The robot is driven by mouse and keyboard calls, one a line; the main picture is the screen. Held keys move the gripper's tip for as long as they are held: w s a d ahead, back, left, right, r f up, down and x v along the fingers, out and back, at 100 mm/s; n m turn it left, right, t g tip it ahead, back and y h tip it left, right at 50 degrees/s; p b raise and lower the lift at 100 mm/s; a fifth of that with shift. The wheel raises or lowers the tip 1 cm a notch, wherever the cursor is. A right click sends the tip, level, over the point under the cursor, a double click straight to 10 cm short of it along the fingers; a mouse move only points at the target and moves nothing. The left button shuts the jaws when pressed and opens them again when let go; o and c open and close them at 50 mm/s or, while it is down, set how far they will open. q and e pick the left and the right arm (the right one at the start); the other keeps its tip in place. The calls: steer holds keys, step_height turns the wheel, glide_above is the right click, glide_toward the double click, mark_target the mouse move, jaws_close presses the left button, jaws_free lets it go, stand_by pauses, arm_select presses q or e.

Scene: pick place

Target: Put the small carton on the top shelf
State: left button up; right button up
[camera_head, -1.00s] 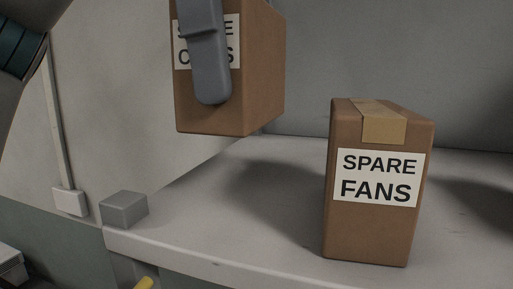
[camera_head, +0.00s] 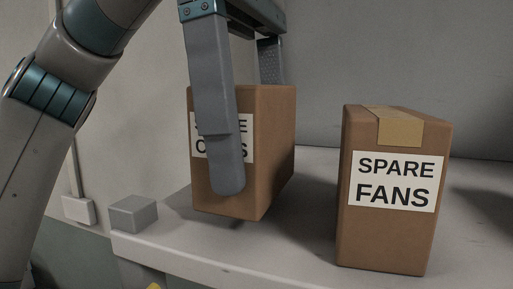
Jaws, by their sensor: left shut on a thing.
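A small brown carton (camera_head: 270,150) with a white label, partly hidden by a gripper finger, is held upright between the fingers of my left gripper (camera_head: 245,125). The label's readable letters are only partial. The carton is just above the grey shelf (camera_head: 190,255), close to its left end; I cannot tell whether its bottom touches the surface. A second brown carton (camera_head: 388,240) labelled SPARE FANS stands upright on the shelf to the right, with a gap between the two. My right gripper is not in view.
A pale wall (camera_head: 400,50) rises behind. Bare shelf shows between the two cartons and behind them. A white wall box (camera_head: 78,209) is at the left.

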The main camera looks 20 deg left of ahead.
arm_select(q)
steer(key=shift+f, duration=0.75)
steer(key=shift+f, duration=0.1)
steer(key=o, duration=0.9)
steer(key=r+p, duration=0.1)
steer(key=r, duration=0.2)
steer(key=r+p, duration=0.1)
steer(key=r, duration=0.3)
steer(key=a+r, duration=0.1)
steer(key=r, duration=0.2)
steer(key=shift+a+r+p, duration=0.1)
steer(key=shift+r+p, duration=0.3)
steer(key=shift+a+r, duration=0.1)
steer(key=shift+r, duration=0.55)
